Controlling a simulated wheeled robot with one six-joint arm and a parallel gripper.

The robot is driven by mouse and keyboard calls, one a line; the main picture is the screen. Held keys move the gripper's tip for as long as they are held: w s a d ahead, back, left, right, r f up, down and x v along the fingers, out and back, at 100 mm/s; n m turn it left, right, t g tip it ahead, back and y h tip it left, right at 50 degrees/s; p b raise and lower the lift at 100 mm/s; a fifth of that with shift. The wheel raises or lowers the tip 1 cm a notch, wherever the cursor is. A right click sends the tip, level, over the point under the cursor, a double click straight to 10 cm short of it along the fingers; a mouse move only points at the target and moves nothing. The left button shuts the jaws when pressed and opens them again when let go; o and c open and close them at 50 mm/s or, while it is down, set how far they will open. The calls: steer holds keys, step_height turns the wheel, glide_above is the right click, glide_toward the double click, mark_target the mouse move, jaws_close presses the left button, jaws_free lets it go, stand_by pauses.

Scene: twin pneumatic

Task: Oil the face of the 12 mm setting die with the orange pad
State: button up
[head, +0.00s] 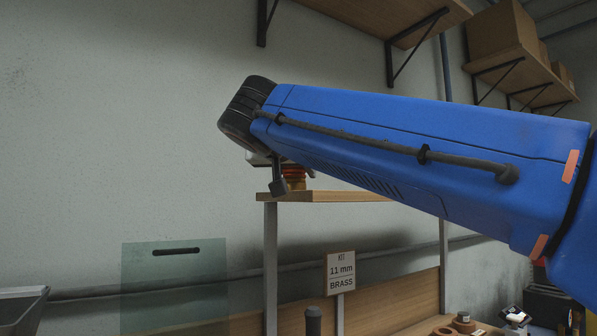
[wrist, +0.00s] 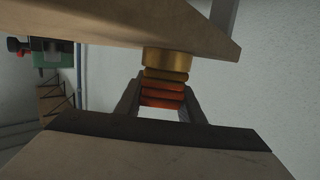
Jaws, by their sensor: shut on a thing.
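My gripper (wrist: 162,92) shows in the wrist view, its two fingers on either side of a ribbed orange piece (wrist: 163,87). It is shut on this piece, which has a brass-coloured collar (wrist: 167,59) at its far end. The collar meets the edge of a wooden board (wrist: 195,30) in the picture; I cannot tell whether they touch. In the head view the orange piece (head: 294,172) shows just above the wooden shelf (head: 330,196), partly behind my blue arm. I cannot tell whether it is the orange pad. I cannot make out a 12 mm setting die.
A sign (head: 340,272) reads "KIT 11 mm BRASS". A translucent green panel (head: 174,290) stands at the left, near a grey bin (head: 20,308). A dark post (head: 313,320) and small brown round parts (head: 464,323) are below. Higher shelves (head: 505,62) hold boxes.

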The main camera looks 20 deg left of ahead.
steer(key=shift+a+f, duration=0.1)
step_height(320, 180, up, 7)
stand_by(1.0)
stand_by(0.5)
